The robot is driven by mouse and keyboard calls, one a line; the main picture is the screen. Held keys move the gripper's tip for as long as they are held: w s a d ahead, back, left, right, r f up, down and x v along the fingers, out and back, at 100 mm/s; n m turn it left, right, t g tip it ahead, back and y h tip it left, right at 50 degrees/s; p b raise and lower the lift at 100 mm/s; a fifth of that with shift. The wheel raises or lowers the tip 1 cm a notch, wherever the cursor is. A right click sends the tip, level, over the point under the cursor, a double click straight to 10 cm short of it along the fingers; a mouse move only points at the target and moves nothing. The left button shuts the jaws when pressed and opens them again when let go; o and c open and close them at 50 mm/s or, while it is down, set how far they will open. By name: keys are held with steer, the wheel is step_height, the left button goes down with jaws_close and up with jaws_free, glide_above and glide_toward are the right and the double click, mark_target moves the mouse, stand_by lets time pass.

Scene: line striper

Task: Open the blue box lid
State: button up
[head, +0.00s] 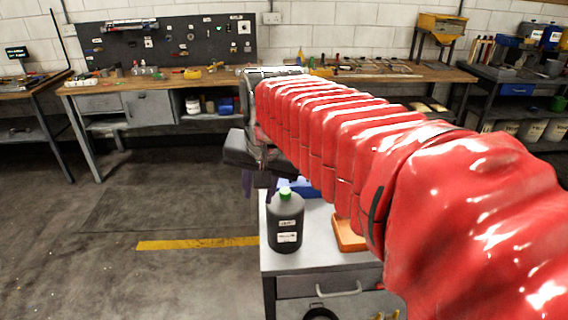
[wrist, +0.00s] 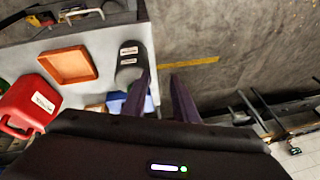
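The blue box (head: 300,187) is at the far end of the grey cabinet top, mostly hidden behind my arm and the black bottle in the head view. In the wrist view a part of the blue box (wrist: 117,103) shows beside my fingers; my gripper body hides the rest. I cannot tell whether its lid is open. My gripper (wrist: 160,76) has two dark purple fingers with a clear gap and nothing between them. In the head view my gripper (head: 260,188) hangs near the cabinet's far left corner, left of the box.
A black bottle (head: 285,222) with a green cap stands close to the box on the grey cabinet (head: 310,262). An orange tray (head: 348,236) lies to its right. A red canister (wrist: 28,105) shows in the wrist view. Workbenches (head: 150,82) line the wall; the floor at left is clear.

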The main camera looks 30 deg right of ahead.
steer(key=w+d+r+m, duration=0.2)
steer(key=w+d+m, duration=0.2)
steer(key=w+d, duration=0.15)
steer(key=m+g, duration=0.2)
steer(key=m, duration=0.9)
glide_above(301, 175)
steer(key=s+a, duration=0.1)
steer(key=s, duration=0.1)
steer(key=f, duration=0.5)
steer(key=shift+s+a, duration=0.1)
steer(key=shift+s, duration=0.1)
steer(key=x, duration=1.3)
steer(key=shift+s+d+f, duration=0.15)
steer(key=shift+d+f, duration=0.05)
steer(key=shift+f, duration=0.15)
jaws_close()
